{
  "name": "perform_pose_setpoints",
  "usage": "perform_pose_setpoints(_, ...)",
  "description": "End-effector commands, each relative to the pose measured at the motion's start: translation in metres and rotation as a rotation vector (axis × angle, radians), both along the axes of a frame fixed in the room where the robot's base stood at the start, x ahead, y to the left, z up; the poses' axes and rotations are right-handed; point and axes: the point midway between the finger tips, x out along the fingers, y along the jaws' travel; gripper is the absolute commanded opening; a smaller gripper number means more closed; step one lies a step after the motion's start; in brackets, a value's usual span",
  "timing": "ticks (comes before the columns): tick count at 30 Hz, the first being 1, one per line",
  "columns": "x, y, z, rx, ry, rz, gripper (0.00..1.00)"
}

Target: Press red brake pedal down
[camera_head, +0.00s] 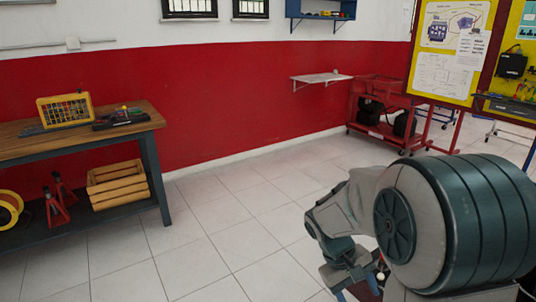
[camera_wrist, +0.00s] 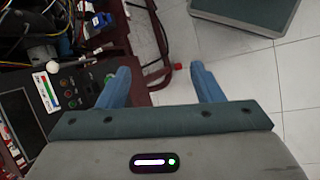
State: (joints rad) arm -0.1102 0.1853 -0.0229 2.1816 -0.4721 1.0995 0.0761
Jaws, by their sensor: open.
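My gripper (camera_wrist: 158,68) is open and empty in the wrist view, its two blue fingers spread apart. A small red piece (camera_wrist: 178,67) shows between the fingers, nearer the right one, beside a dark red bar (camera_wrist: 166,45); it may be the brake pedal, but it is too small to be sure. I see no clear contact between it and the fingers. In the head view my gripper (camera_head: 352,284) is low at the bottom right, partly cut off, and no pedal can be made out there.
In the wrist view a control panel (camera_wrist: 45,92) with wires and a white-knobbed lever (camera_wrist: 54,66) lies left of the gripper. A dark box-like thing (camera_wrist: 245,12) is at the top right. In the head view a workbench (camera_head: 150,122) stands left; the tiled floor between is clear.

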Motion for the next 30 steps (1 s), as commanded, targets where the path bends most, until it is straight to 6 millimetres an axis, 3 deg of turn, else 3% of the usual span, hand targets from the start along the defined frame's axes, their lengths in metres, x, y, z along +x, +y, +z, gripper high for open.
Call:
perform_pose_setpoints(1,-0.009,0.003,0.028,0.036,-0.045,-0.023,0.6)
perform_pose_setpoints(3,-0.02,0.009,0.05,0.085,-0.099,-0.055,0.6)
perform_pose_setpoints(15,-0.079,0.042,0.156,0.35,-0.414,-0.207,0.6)
perform_pose_setpoints(22,-0.097,0.053,0.182,0.433,-0.518,-0.251,0.6)
perform_pose_setpoints(25,-0.099,0.055,0.184,0.444,-0.532,-0.258,0.33)
perform_pose_setpoints(30,-0.099,0.055,0.183,0.447,-0.535,-0.259,0.33)
